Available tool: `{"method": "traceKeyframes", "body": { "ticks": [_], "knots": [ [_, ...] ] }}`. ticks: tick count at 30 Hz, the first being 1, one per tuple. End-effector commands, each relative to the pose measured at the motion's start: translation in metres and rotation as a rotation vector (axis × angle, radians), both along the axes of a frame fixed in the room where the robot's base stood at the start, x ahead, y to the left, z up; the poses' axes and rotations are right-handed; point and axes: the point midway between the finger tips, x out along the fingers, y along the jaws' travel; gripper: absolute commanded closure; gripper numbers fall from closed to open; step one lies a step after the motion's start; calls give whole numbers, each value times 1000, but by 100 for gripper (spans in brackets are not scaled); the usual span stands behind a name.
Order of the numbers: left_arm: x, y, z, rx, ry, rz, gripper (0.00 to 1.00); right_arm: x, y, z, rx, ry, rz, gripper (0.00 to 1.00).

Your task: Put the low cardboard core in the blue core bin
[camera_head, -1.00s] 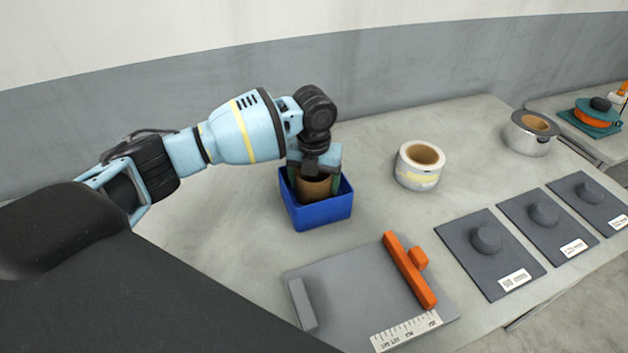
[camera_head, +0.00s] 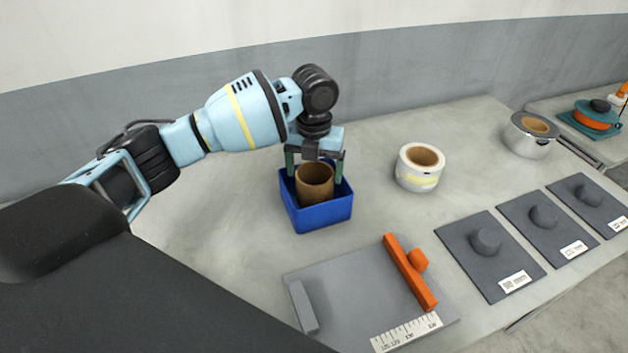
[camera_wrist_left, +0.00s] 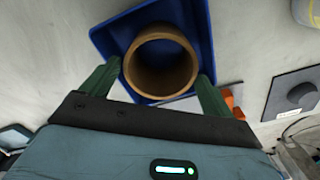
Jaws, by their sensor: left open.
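The low cardboard core (camera_head: 314,186) is a brown open tube standing upright inside the blue core bin (camera_head: 322,217). In the left wrist view the core (camera_wrist_left: 160,84) shows from above, with the bin's blue wall (camera_wrist_left: 118,34) around it. My left gripper (camera_head: 315,172) is open above the bin, with one green finger on each side of the core. In the left wrist view its fingers (camera_wrist_left: 155,85) show gaps to the core's wall. The core's lower part is hidden by the bin's front wall. My right gripper is not in view.
A white-and-yellow roll (camera_head: 419,168) stands right of the bin, and a silver roll (camera_head: 530,134) farther right. A grey plate (camera_head: 350,293) with an orange bar (camera_head: 409,270) lies in front. Several dark pads with knobs (camera_head: 487,241) line the right front. Bare table lies behind the bin.

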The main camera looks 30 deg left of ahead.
Motion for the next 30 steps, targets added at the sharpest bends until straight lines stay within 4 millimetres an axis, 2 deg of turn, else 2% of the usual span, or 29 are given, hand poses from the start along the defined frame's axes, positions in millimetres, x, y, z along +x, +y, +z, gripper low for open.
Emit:
{"method": "traceKeyframes", "body": {
  "ticks": [1,6,12,18,30],
  "knots": [
    [1,0,13,0,-4,-1,13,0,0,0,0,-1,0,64],
    [0,0,44,0,-2,0,13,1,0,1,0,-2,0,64],
    [0,0,68,0,-1,1,13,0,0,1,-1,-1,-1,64],
    [0,0,74,0,2,0,13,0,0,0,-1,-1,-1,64],
    [0,0,74,0,1,0,13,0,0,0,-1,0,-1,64]
  ]
}}
